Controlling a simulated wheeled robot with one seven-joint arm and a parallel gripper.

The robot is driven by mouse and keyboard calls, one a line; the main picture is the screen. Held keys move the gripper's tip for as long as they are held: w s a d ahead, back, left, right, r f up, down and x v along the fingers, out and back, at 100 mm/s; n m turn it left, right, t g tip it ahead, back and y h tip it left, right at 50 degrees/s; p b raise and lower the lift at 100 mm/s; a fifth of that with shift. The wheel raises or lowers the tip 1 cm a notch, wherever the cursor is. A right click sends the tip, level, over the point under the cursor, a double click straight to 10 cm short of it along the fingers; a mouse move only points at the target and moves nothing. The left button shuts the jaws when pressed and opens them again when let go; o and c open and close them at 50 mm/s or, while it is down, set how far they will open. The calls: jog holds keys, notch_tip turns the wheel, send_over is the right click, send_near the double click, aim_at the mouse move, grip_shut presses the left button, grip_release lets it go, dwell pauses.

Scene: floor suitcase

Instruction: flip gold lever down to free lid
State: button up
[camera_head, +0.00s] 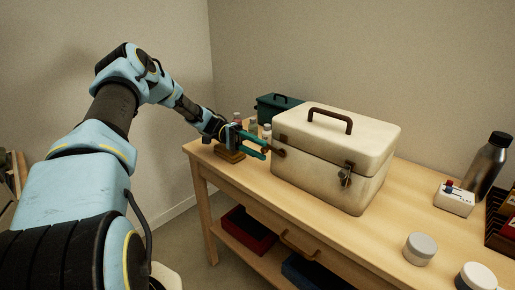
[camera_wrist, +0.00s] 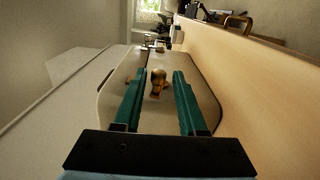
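A cream case (camera_head: 305,165) with a brown top handle (camera_head: 330,119) stands on the wooden table, lid shut. A small dark-gold lever (camera_head: 279,152) sticks out of its left end. In the wrist view the lever's rounded gold knob (camera_wrist: 158,76) shows in front of the case's end face, between my fingers in the picture. A metal latch (camera_head: 345,175) is on the case's front. My gripper (camera_head: 264,149) is open, its teal fingers pointing at the lever; it also shows in the wrist view (camera_wrist: 157,78). I cannot tell whether a finger touches the lever.
A wooden block (camera_head: 229,154) lies below my gripper. A dark green box (camera_head: 278,106) and small bottles (camera_head: 253,126) stand behind. A white device (camera_head: 454,200), a dark bottle (camera_head: 489,165) and jars (camera_head: 419,249) stand on the right. The table front is clear.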

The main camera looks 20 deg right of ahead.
jog(key=shift+o, duration=0.8)
jog(key=b+v, duration=0.2)
jog(key=v, duration=0.7)
jog(key=shift+w+a+b, duration=0.15)
jog(key=shift+w+b, duration=0.2)
jog(key=shift+w+a+r, duration=0.1)
jog(key=shift+w+a, duration=0.2)
jog(key=shift+w, duration=0.15)
